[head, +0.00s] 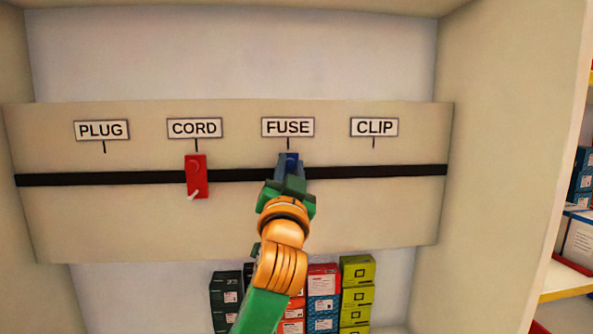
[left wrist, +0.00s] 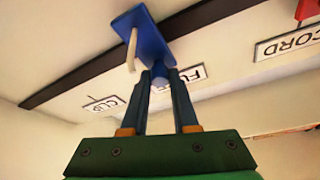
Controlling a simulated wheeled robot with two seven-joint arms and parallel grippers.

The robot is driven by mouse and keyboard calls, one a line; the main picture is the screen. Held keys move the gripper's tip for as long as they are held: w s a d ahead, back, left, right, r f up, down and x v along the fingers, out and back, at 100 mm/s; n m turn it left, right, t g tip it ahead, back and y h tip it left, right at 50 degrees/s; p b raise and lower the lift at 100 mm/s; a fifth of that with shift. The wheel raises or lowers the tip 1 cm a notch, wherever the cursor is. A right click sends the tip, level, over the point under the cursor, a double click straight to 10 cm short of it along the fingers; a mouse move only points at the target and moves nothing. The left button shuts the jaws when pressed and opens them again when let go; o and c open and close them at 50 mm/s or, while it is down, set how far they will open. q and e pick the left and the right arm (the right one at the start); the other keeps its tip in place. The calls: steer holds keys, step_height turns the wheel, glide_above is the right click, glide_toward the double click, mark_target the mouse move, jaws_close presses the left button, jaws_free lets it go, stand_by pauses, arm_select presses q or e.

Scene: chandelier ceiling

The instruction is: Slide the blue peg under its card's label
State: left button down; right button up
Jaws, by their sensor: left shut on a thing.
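The blue peg (head: 290,158) is a flat blue plate on the black rail, under the FUSE label (head: 287,127) in the head view. My left gripper (head: 288,181) is shut on it and hides most of it there. In the left wrist view the blue peg (left wrist: 148,36) shows its face with a pale stick-like part, and the fingertips of my left gripper (left wrist: 162,76) close on a part beneath the plate. The CLIP label (head: 374,127) is to the right, the CORD label (head: 194,128) and PLUG label (head: 101,130) to the left. No card is readable. My right gripper is out of view.
A red peg (head: 196,176) sits on the black rail (head: 110,179) under CORD. The rail is clear under PLUG and CLIP. Several stacked boxes (head: 357,293) stand below the board. Side walls of the recess stand left and right.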

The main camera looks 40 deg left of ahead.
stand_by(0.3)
arm_select(q)
steer(key=c, duration=0.7)
jaws_free()
steer(key=b+v, duration=0.2)
steer(key=v, duration=0.5)
steer(key=shift+b, duration=0.4)
